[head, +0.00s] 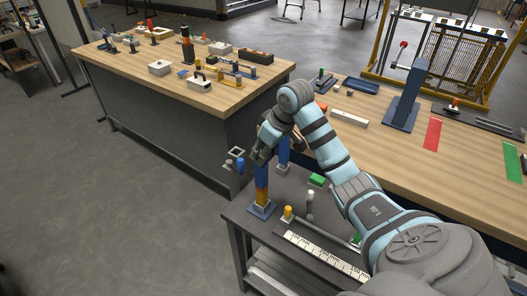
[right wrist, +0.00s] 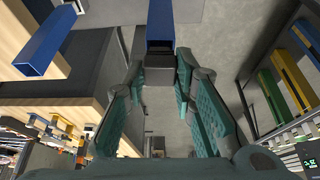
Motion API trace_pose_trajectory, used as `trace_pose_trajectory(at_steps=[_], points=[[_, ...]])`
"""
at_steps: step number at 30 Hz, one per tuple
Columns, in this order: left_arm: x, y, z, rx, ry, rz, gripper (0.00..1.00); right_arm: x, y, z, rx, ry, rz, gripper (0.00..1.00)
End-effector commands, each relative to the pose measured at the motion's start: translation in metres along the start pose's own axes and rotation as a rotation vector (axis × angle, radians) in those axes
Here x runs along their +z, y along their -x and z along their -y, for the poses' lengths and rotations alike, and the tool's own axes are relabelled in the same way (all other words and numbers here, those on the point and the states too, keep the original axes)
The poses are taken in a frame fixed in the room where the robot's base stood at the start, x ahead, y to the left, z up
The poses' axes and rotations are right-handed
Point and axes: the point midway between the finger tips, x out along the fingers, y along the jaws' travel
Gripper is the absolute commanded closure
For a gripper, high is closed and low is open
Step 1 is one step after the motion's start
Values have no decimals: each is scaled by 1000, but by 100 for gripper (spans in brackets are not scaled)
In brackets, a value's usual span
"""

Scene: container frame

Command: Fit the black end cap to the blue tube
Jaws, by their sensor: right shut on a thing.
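My right gripper (head: 262,148) is at the top of an upright blue tube (head: 262,172) at the left end of the dark bench. In the right wrist view, its teal fingers (right wrist: 161,75) are shut on the black end cap (right wrist: 158,70). The blue tube (right wrist: 174,25) shows directly beyond the cap, in line with it or nearly so. Whether the cap is seated or only close to the tube cannot be told. In the head view the gripper hides the cap. The left gripper is not in view.
A second blue post (head: 284,150) stands just right of the tube. A yellow peg (head: 287,212), a pale upright peg (head: 310,203), a green block (head: 317,180) and a ruler strip (head: 318,255) share the dark bench (head: 236,215). Wooden workbenches with parts lie behind.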

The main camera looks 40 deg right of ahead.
Motion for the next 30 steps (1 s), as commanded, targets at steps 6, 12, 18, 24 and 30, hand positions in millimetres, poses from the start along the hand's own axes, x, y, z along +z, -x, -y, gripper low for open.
trace_pose_trajectory(at_steps=[6, 12, 18, 24, 30], points=[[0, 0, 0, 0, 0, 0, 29, -1, 0, 0, 0, 0, 0, 90], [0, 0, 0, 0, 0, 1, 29, -1, -1, 0, 0, 0, 0, 90], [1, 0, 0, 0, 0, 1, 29, 0, -4, 0, 0, 0, 1, 90], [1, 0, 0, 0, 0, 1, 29, 1, -6, 0, 0, 0, 0, 90], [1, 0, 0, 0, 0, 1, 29, 2, -9, 0, 0, 0, 0, 90]])
